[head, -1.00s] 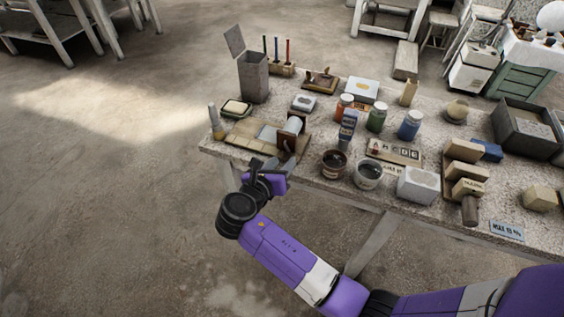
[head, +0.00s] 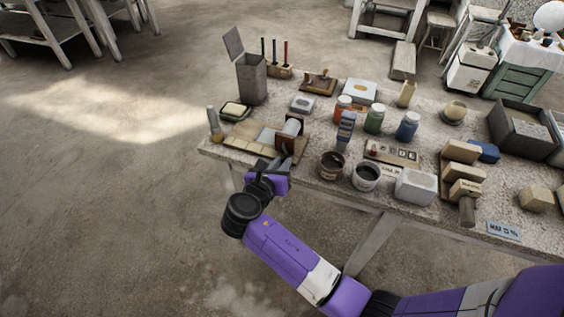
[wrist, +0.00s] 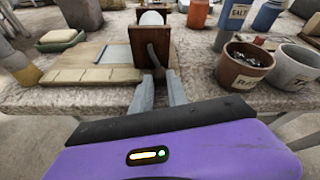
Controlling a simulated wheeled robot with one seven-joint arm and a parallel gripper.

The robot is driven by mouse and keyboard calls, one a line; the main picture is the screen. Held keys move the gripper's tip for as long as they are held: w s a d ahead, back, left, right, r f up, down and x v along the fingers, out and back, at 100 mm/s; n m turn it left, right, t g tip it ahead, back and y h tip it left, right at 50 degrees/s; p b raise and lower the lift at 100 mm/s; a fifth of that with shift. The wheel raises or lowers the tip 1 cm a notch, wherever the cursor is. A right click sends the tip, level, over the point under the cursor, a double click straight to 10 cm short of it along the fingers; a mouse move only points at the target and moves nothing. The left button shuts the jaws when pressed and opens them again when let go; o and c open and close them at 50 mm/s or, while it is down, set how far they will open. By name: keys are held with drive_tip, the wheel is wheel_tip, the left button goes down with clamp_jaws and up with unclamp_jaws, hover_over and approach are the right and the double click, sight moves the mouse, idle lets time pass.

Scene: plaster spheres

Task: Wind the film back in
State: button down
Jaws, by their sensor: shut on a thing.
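The film roller (head: 292,127) is a pale cylinder on a wooden stand at the table's front left. Its brown end plate (wrist: 166,50) faces me in the wrist view, and the roller (wrist: 151,18) shows above it. A grey-blue sheet of film (head: 266,134) lies left of the roller on a pale slatted bed (wrist: 84,76); the sheet also shows in the wrist view (wrist: 114,53). A grey crank (wrist: 152,57) hangs on the end plate. My gripper (wrist: 159,75) is shut on the crank's handle, partly hidden between the fingers; it also shows in the head view (head: 281,161).
A brown pot (head: 331,164) and a grey pot (head: 366,177) stand just right of the stand. Paint jars (head: 374,118) stand behind. A grey bin (head: 251,79) and a sponge dish (head: 236,110) are at the left. The space before the table's front edge is open.

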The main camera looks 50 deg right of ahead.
drive_tip(key=shift+w+a+f+m+t+p, duration=0.1)
drive_tip(key=shift+w+m+t+p, duration=0.2)
drive_tip(key=shift+m+t, duration=0.3)
drive_tip(key=c, duration=1.3)
unclamp_jaws()
drive_tip(key=v, duration=0.8)
